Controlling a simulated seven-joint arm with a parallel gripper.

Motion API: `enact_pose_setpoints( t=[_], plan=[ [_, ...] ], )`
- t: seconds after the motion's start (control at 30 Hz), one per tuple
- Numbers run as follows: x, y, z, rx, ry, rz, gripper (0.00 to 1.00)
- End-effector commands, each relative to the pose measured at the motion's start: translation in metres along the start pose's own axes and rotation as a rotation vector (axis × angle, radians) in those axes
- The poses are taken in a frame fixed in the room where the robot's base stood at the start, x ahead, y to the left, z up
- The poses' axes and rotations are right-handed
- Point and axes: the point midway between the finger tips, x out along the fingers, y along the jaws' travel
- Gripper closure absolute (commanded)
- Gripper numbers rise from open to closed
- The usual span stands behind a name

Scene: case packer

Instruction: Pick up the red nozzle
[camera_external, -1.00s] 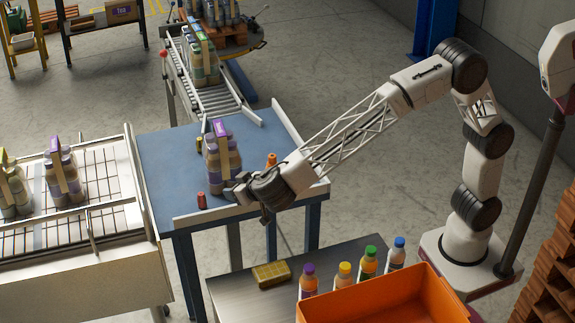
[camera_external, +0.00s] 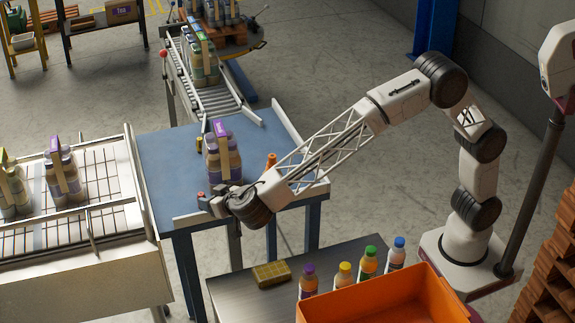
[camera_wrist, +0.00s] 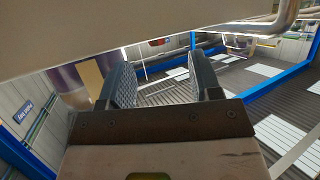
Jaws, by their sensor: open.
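The red nozzle (camera_external: 200,194) stands on the blue table near its front left edge. Only its top shows in the external view; my gripper hides the rest. My gripper (camera_external: 206,203) is low over that edge, right at the nozzle in the picture. Whether they touch cannot be told. In the wrist view my gripper (camera_wrist: 163,85) has its two ridged fingers apart, with nothing seen held between them. A small red patch (camera_wrist: 157,42) shows beyond the fingers; I cannot tell if it is the nozzle.
A bottle pack (camera_external: 224,160) with a purple top stands close behind my gripper. An orange nozzle (camera_external: 271,160) and a gold one (camera_external: 199,145) also stand on the blue table (camera_external: 165,165). Bottles and an orange crate (camera_external: 385,300) are at the front. The table's left part is clear.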

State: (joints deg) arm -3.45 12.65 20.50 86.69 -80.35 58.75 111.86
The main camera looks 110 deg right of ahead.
Motion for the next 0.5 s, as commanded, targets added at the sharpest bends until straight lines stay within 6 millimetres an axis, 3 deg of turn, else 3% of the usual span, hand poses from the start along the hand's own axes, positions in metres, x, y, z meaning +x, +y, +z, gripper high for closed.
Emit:
enact_pose_setpoints(
  t=[0.17, 0.5],
  plan=[
    [0.0115, 0.0004, -0.0005, 0.0, 0.001, 0.0, 0.42],
    [0.0128, 0.0004, -0.0002, 0.0, 0.0, 0.0, 0.42]
  ],
)
